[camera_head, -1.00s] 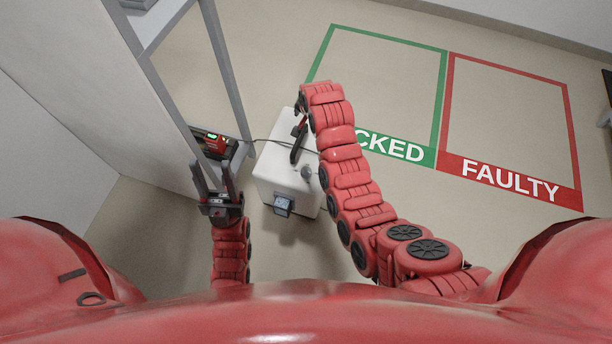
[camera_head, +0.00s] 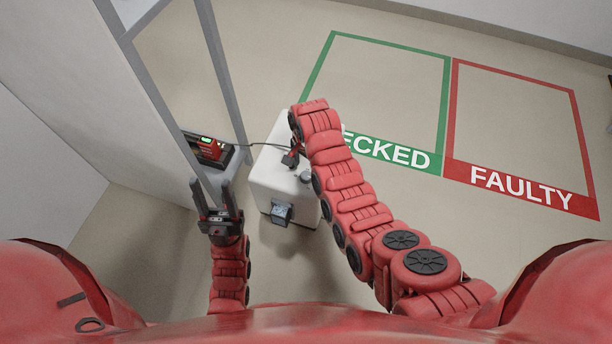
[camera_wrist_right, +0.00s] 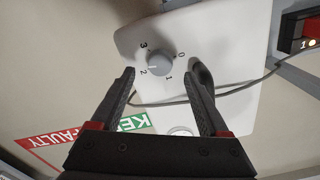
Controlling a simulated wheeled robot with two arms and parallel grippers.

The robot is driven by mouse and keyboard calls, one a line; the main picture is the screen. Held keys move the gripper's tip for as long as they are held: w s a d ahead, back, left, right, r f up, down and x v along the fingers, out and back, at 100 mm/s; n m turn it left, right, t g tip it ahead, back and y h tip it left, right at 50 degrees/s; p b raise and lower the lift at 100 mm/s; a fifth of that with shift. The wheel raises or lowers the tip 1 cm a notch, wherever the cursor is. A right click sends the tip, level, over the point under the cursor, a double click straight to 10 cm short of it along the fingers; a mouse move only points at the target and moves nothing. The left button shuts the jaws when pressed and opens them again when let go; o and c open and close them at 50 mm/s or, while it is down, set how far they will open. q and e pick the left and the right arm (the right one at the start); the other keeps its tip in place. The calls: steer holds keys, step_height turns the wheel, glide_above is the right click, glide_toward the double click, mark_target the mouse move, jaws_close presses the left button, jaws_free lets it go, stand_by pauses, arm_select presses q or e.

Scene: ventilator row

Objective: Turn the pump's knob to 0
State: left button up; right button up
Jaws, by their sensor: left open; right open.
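The pump appears as a white box (camera_head: 270,188) on the floor between my arms. Its round grey knob (camera_head: 306,176) is on the top. In the right wrist view the knob (camera_wrist_right: 159,62) is ringed by 0, 1, 2 and 3, and its pale mark points towards 2. My right gripper (camera_wrist_right: 162,78) is open, with its fingers either side of the knob in that view; contact cannot be told. In the head view my right gripper (camera_head: 291,158) is partly hidden by its arm. My left gripper (camera_head: 211,186) is open and empty, left of the box.
Green and red floor outlines (camera_head: 452,110) lie to the right, with bare floor inside.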

mark_target(306, 175)
steer(key=shift+f+b, duration=0.4)
steer(key=shift+f, duration=2)
jaws_close()
